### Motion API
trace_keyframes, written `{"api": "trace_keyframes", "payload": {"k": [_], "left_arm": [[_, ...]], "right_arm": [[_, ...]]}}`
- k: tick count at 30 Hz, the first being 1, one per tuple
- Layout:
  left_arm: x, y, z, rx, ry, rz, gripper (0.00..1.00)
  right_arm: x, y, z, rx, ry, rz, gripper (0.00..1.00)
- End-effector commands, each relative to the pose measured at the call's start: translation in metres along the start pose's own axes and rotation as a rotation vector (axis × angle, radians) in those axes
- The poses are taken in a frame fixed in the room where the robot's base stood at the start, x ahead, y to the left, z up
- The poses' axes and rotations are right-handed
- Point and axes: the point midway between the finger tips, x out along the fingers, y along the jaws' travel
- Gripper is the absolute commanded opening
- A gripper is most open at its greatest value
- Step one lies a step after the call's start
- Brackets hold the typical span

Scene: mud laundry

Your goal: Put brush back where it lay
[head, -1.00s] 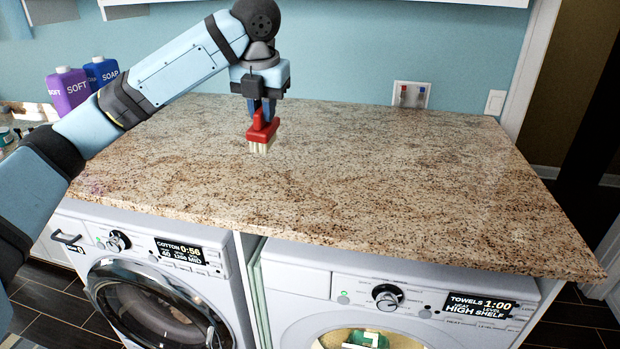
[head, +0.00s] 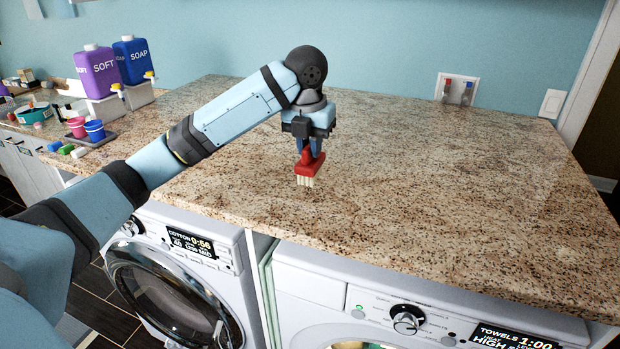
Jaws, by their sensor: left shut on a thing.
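A brush (head: 309,168) with a red body and pale bristles is held in my left gripper (head: 309,150). The gripper points down and is shut on the red handle. The bristles face down, over the middle of the speckled granite counter (head: 420,180). I cannot tell whether the bristle tips touch the counter. My right gripper is not in view.
Purple (head: 97,70) and blue (head: 134,60) bottles stand at the back left. Pink (head: 77,127) and blue (head: 95,130) cups stand on a dark tray, with small coloured blocks close by. The counter right of the brush is clear. Two machines stand below.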

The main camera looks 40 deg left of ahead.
Motion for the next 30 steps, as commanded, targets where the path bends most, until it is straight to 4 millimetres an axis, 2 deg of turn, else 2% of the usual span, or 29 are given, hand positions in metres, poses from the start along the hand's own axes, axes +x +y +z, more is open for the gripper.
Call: {"api": "trace_keyframes", "payload": {"k": [3,11,18,28,29,30], "left_arm": [[0.019,0.001,-0.003,-0.001,0.000,0.002,0.00],[0.038,0.001,-0.004,-0.001,0.000,0.001,0.00],[0.070,0.001,-0.008,-0.001,-0.001,0.002,0.00],[0.073,0.001,-0.009,-0.001,-0.001,0.002,0.00],[0.073,0.001,-0.009,-0.001,-0.001,0.002,0.23],[0.073,0.001,-0.009,-0.001,-0.001,0.002,0.32]], "right_arm": [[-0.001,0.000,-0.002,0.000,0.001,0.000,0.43],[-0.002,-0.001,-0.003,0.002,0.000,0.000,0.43],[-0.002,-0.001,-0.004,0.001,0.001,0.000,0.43],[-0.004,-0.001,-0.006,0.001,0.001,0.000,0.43],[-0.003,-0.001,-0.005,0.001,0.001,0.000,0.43],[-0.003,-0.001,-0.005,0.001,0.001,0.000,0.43]]}}
